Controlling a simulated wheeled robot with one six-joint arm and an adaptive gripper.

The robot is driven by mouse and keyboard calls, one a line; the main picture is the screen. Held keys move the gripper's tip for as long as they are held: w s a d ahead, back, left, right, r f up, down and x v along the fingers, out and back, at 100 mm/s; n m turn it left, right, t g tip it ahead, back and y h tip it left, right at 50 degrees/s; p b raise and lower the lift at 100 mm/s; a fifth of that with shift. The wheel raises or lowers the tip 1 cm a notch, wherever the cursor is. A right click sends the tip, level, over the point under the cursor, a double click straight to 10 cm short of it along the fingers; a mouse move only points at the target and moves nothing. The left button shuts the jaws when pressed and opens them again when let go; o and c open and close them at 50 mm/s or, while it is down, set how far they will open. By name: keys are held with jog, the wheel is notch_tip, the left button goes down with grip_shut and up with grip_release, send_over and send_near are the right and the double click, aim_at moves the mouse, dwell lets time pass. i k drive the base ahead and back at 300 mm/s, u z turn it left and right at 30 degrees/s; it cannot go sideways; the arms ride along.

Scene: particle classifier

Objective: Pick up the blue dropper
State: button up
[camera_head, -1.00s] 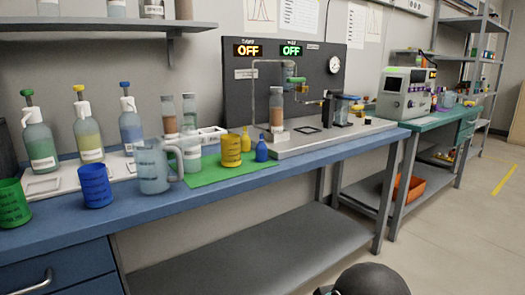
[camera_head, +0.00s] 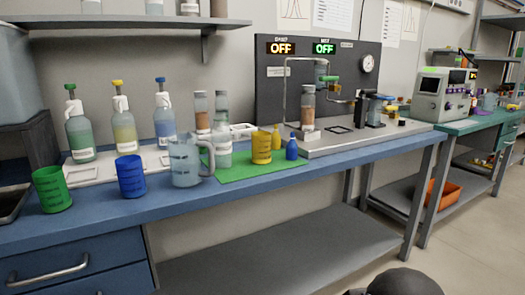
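The blue dropper (camera_head: 291,149) is a small bottle with a pointed tip. It stands upright near the right end of the green mat (camera_head: 232,172) on the blue bench. A similar yellow dropper (camera_head: 277,137) stands just behind it to the left, and a yellow beaker (camera_head: 261,147) is to its left. My gripper is not in view. A dark rounded shape at the bottom right edge looks like part of my own arm, well below and in front of the bench.
A clear jug (camera_head: 186,164), a blue beaker (camera_head: 131,177) and a green beaker (camera_head: 52,190) stand along the bench front. Capped bottles stand behind on a white tray (camera_head: 88,172). The apparatus base (camera_head: 375,140) lies right of the droppers. The bench's front edge before the blue dropper is clear.

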aim_at(291, 147)
jog(key=u, duration=3.45)
jog(key=k, duration=1.2)
jog(key=z, duration=2.1)
